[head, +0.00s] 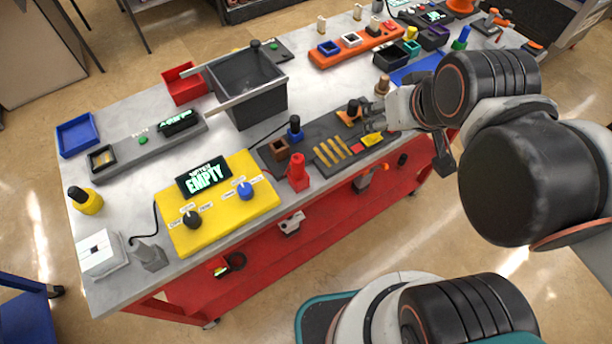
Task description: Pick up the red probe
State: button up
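The red probe (298,172) stands upright on the near edge of the workbench, just right of the yellow panel. It has a blocky base and a rounded top, and nothing touches it. My gripper (412,128) is over the right part of the bench, well to the right of the probe and apart from it.
The yellow panel (220,212) with knobs and an "EMPTY" display lies left of the probe. A dark tray (325,135) with a blue-based plug (295,130), a brown block (280,149) and yellow strips lies behind it. A dark bin (248,88) stands farther back.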

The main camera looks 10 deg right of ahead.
aim_at(297, 166)
jog(key=k+z, duration=0.8)
jog(key=k, duration=0.2)
jog(key=l, duration=0.05)
